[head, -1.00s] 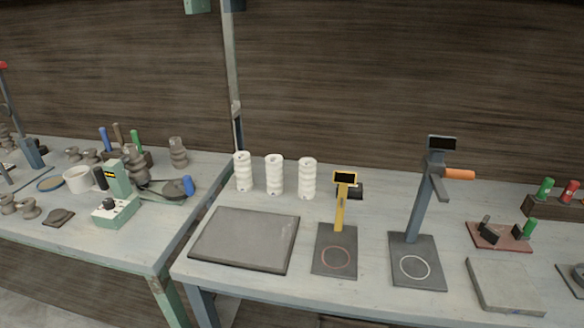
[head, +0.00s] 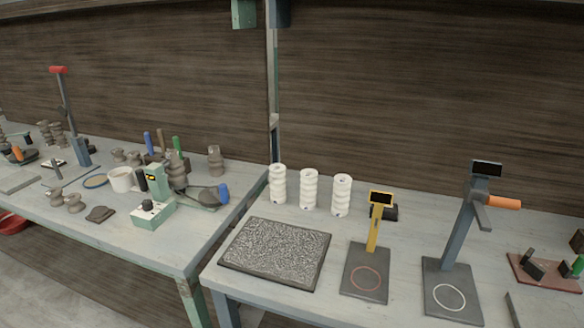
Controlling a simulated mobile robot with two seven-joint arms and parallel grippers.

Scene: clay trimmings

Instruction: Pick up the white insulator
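Three white insulators stand upright in a row at the back of the right table: the left one (head: 278,184), the middle one (head: 309,189) and the right one (head: 341,195). Each is a ribbed white cylinder, and they stand apart from one another. Neither of my grippers shows in the head view.
A dark speckled mat (head: 275,252) lies in front of the insulators. A yellow stand (head: 375,230) and a blue-grey stand with an orange handle (head: 462,235) are to the right. The left table (head: 150,245) holds a green device (head: 154,200) and several brown insulators.

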